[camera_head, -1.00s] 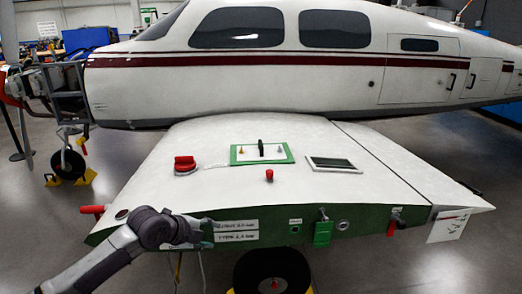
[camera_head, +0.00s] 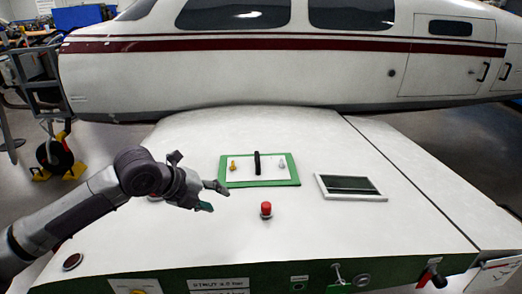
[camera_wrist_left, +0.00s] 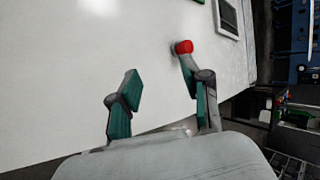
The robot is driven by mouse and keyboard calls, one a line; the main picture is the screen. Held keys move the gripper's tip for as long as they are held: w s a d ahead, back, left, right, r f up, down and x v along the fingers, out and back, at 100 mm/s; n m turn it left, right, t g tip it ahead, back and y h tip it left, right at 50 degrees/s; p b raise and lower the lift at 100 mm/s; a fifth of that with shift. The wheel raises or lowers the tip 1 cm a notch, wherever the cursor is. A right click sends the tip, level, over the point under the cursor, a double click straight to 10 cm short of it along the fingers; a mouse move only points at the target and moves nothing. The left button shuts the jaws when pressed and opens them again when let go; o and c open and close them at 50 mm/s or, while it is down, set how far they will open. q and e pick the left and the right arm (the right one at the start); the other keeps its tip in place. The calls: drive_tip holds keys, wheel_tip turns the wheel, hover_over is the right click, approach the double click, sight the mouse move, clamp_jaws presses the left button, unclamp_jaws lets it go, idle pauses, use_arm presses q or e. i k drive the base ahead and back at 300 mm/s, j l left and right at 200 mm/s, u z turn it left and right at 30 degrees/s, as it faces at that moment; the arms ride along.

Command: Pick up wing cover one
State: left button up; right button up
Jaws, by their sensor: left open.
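A green-framed white plate (camera_head: 272,181) with an upright black handle (camera_head: 257,163) lies on the wing (camera_head: 330,225). It looks like the wing cover. A yellow fastener (camera_head: 233,166) and a grey one (camera_head: 282,164) stand on either side of the handle. My left gripper (camera_head: 217,197) is open and empty over the wing, in front of the plate's left corner and apart from the handle. In the left wrist view its fingers (camera_wrist_left: 160,68) are spread above bare white surface. My right gripper is not in view.
A red knob (camera_head: 266,210) stands on the wing right of my gripper and shows beyond one fingertip in the wrist view (camera_wrist_left: 183,47). A dark framed panel (camera_head: 350,186) lies to the right. The white fuselage (camera_head: 250,85) closes off the back.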

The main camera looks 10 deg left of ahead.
sight(257, 168)
drive_tip(key=i, duration=0.95)
